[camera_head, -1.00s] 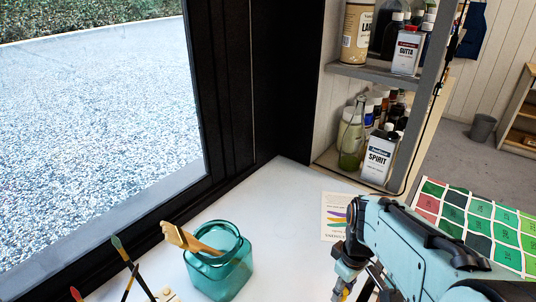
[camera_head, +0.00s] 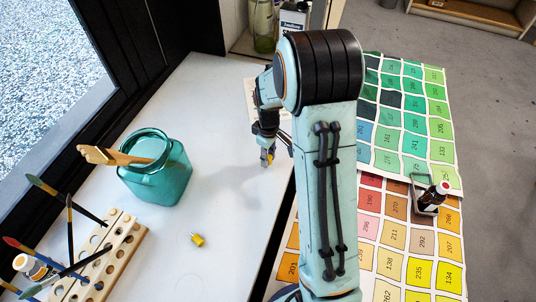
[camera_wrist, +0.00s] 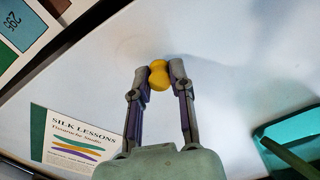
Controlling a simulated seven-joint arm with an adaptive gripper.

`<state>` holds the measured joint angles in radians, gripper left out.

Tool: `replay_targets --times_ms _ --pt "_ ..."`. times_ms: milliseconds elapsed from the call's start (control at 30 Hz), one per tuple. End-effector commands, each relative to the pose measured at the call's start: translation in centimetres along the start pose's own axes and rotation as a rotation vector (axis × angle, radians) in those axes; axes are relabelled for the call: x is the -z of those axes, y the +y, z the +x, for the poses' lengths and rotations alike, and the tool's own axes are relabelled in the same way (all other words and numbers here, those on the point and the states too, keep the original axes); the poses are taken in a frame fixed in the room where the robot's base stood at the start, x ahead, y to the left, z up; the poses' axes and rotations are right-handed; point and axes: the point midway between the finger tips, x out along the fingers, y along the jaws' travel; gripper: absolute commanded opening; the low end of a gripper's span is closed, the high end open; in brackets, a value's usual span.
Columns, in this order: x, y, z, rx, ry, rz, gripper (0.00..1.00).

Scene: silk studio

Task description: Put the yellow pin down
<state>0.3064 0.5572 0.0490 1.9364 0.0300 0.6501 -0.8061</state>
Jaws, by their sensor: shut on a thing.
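A yellow pin (camera_wrist: 158,76) with a rounded, waisted shape is pinched between the two fingertips of my gripper (camera_wrist: 160,78). In the head view my gripper (camera_head: 267,160) is beyond the arm's elbow, over the white table (camera_head: 222,110), with a bit of yellow at its tips. I cannot tell whether the pin touches the table. Another small yellow piece (camera_head: 197,239) lies on the table, nearer and to the left in the head view.
A teal glass jar (camera_head: 158,185) with brushes stands left of my gripper. A wooden brush rack (camera_head: 122,240) is at lower left. A printed card (camera_wrist: 75,140) lies nearby. Table between jar and gripper is clear.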

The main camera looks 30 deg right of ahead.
Motion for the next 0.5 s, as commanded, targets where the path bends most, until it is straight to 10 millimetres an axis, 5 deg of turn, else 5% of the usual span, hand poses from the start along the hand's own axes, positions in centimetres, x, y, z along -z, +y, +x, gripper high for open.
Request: replay_targets --times_ms 133,167,233,500 --pt "-0.03 -0.02 0.36 0.001 -0.001 0.0 0.06" --pt "-0.02 -0.01 0.31 0.001 -0.001 0.0 0.29" --pt "-0.02 -0.01 0.29 0.0 -0.001 0.0 0.46" --pt "-0.01 0.0 0.23 0.0 0.0 0.0 0.46"
